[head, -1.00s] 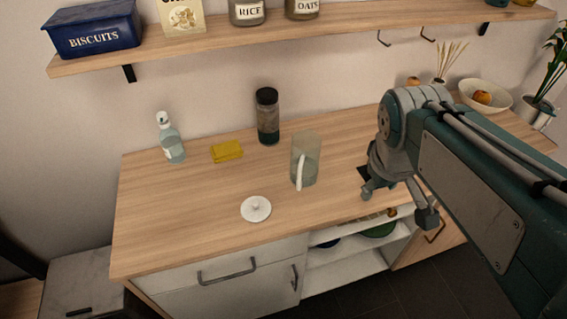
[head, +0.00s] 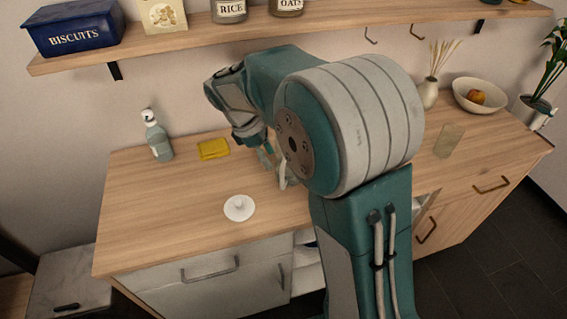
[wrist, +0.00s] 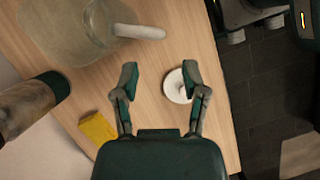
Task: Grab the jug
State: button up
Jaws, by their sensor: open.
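The jug (wrist: 65,28) is clear glass with a pale handle (wrist: 140,32), at the upper left of the wrist view. In the head view my arm hides most of it, and part of the handle (head: 283,177) shows beside the arm. My gripper (wrist: 159,75) is open and empty. In the wrist view its fingers point towards the jug's handle, which lies beyond the fingertips and apart from them. A round white lid (head: 239,208) lies on the counter; it also shows behind the right finger in the wrist view (wrist: 174,90).
A yellow sponge (head: 213,149) and a spray bottle (head: 157,138) are at the counter's back left. A glass (head: 449,140), a reed vase (head: 428,93) and a fruit bowl (head: 480,104) are at the right. A shelf (head: 300,37) hangs above.

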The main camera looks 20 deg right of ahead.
aim_at(282, 189)
jog(key=x, duration=0.8)
jog(key=shift+d+f, duration=0.1)
jog(key=shift+f, duration=0.2)
grip_shut()
